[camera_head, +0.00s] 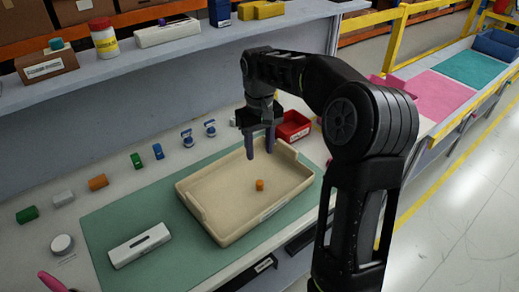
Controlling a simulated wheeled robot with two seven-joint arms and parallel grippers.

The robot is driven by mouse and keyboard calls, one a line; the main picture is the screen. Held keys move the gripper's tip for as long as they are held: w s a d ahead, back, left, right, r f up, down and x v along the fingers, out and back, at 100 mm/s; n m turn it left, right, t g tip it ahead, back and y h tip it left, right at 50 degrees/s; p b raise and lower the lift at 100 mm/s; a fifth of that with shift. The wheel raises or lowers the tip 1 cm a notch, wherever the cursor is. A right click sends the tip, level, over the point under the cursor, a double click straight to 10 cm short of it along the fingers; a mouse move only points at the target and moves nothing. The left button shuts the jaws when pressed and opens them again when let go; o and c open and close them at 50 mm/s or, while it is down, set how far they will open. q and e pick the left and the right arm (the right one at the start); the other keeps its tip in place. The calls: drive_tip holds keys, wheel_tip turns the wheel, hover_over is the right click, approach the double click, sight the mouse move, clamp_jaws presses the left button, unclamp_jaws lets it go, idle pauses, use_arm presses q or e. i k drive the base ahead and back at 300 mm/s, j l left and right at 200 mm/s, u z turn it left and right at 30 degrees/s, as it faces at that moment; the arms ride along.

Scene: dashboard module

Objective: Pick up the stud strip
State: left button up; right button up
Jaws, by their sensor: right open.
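My right gripper (260,150) hangs open and empty, fingers pointing down, above the back part of a beige tray (190,207). A small orange cylinder (260,185) lies in the tray, in front of and below the fingers. A white bar with dark marks on top (140,245) lies on the green mat, left of the tray and apart from my gripper. I cannot tell for sure which piece is the stud strip. My left gripper is out of view.
Several small coloured blocks and clips stand along the back left, such as a green block (27,215) and an orange block (98,182). A red bin (293,127) stands behind the tray. A shelf (150,62) with boxes runs above the back.

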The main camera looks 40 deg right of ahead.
sight(151, 239)
drive_tip(key=k, duration=1)
